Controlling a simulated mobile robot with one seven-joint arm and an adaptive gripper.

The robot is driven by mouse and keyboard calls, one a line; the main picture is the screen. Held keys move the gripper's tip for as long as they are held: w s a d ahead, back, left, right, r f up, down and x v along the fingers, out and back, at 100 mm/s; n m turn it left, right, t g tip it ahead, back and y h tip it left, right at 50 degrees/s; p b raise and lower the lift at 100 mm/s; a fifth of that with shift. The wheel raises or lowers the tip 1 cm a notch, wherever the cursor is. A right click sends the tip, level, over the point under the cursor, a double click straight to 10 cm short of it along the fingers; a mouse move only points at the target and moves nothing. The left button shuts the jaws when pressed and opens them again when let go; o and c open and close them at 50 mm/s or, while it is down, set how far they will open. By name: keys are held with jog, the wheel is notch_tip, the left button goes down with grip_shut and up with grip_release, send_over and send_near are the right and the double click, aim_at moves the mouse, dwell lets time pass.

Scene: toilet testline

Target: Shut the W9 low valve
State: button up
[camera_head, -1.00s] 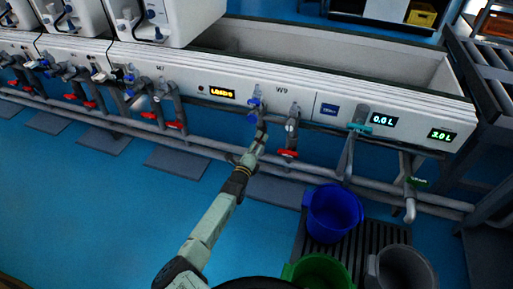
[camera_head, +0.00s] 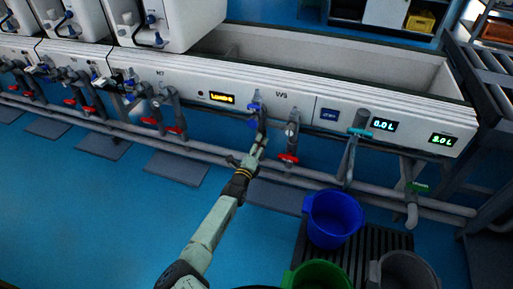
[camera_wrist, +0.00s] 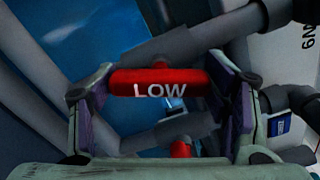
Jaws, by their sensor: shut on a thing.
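The W9 low valve has a red bar handle (camera_wrist: 160,83) marked LOW, lying crosswise in the wrist view. My gripper (camera_wrist: 160,95) has one finger at each end of this handle and is shut on it. In the head view my gripper (camera_head: 260,140) reaches the lower part of the left pipe under the W9 panel (camera_head: 300,101), below a blue valve (camera_head: 253,108). The low handle is hidden there behind my gripper.
A second red handle (camera_head: 288,158) sits on the pipe just right of my gripper. A long grey pipe (camera_head: 200,153) runs along the front. A blue bucket (camera_head: 334,216), a green bucket (camera_head: 317,275) and a grey bucket (camera_head: 403,270) stand at the lower right.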

jog(key=shift+c, duration=1.4)
jog(key=shift+m, duration=0.3)
jog(key=m, duration=0.8)
jog(key=shift+m, duration=0.4)
jog(key=shift+m+p, duration=0.4)
jog(key=shift+m, duration=1.5)
